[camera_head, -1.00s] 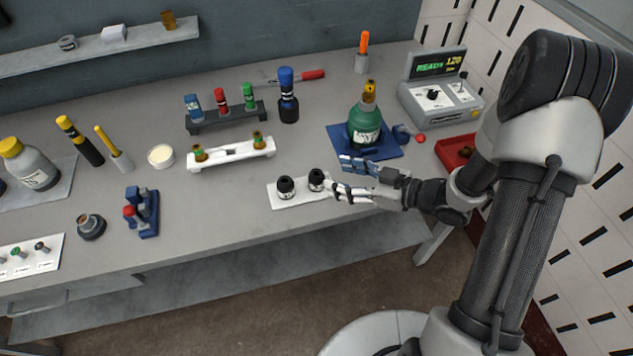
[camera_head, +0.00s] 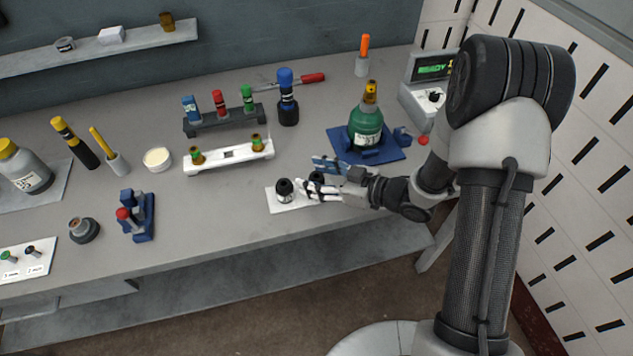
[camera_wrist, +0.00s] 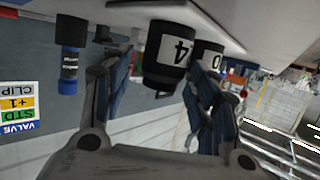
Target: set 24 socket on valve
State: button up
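Two black sockets stand on a white plate (camera_head: 277,207) near the table's front. The right one (camera_head: 317,177) is nearer my gripper and appears to be the one marked with a 4 in the wrist view (camera_wrist: 165,55); its first digit is cut off. The other socket (camera_head: 284,189) shows a 0 in the wrist view (camera_wrist: 206,55). My gripper (camera_head: 308,176) is open, its fingers on either side of the right socket; contact cannot be told. A green bottle (camera_head: 365,127) with a brass-coloured top stands on a blue base; whether that top is the valve is unclear.
A white holder (camera_head: 230,158) and a dark rack (camera_head: 225,123) with coloured cylinders stand behind the plate. A blue-topped black cylinder (camera_head: 287,98) stands beside the rack. A blue stand (camera_head: 143,218) is left.

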jog(key=c, duration=1.1)
